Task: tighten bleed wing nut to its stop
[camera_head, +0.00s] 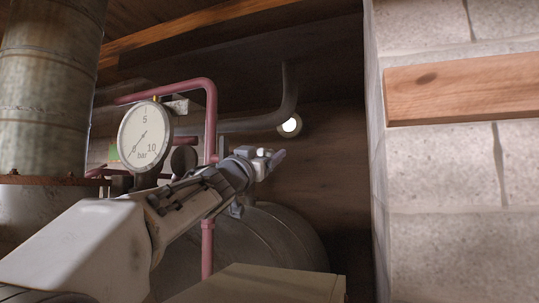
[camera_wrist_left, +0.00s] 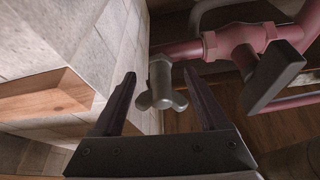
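The grey bleed wing nut (camera_wrist_left: 161,84) shows in the left wrist view, with its two rounded wings spread at its lower end, below a pink pipe end. My left gripper (camera_wrist_left: 160,74) is open, with one dark finger on each side of the nut. Gaps show between both fingers and the wings, so the gripper looks empty. In the head view my left gripper (camera_head: 268,161) reaches past the pink pipe at the middle. I cannot make out the wing nut there. My right gripper is not in view.
A pink pipe (camera_wrist_left: 182,50) with a fitting and a dark grey lever (camera_wrist_left: 273,78) lies right of the nut. A block wall (camera_wrist_left: 75,45) stands left. The head view shows a pressure gauge (camera_head: 145,136), a rounded tank (camera_head: 285,235) and a wooden beam (camera_head: 465,88).

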